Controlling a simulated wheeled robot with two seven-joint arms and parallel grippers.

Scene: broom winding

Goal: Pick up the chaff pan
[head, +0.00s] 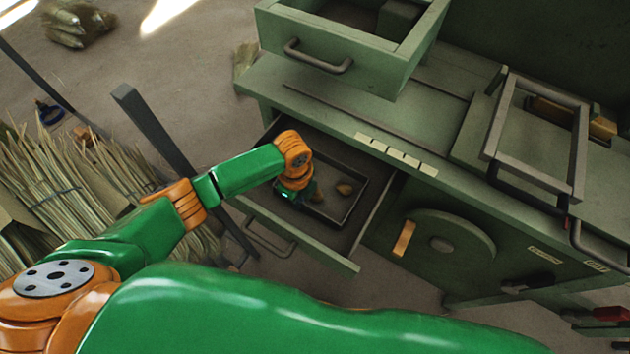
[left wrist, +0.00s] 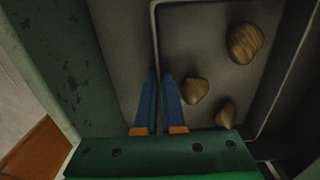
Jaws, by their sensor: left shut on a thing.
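The chaff pan (head: 331,208) is a dark, shallow rectangular tray lying in the open lower drawer (head: 298,236) of the green bench. In the left wrist view the pan (left wrist: 203,52) holds three brown lumps (left wrist: 244,42). My left gripper (head: 291,194) reaches down at the pan's left side. Its two blue fingers (left wrist: 158,78) stand on either side of the pan's thin side wall and are shut on it. The gripper hides part of the pan in the head view. My right gripper is not in view.
A dark slanted post (head: 155,128) and straw bundles (head: 75,185) stand at left. A green wheel-like disc (head: 438,245) is right of the lower drawer.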

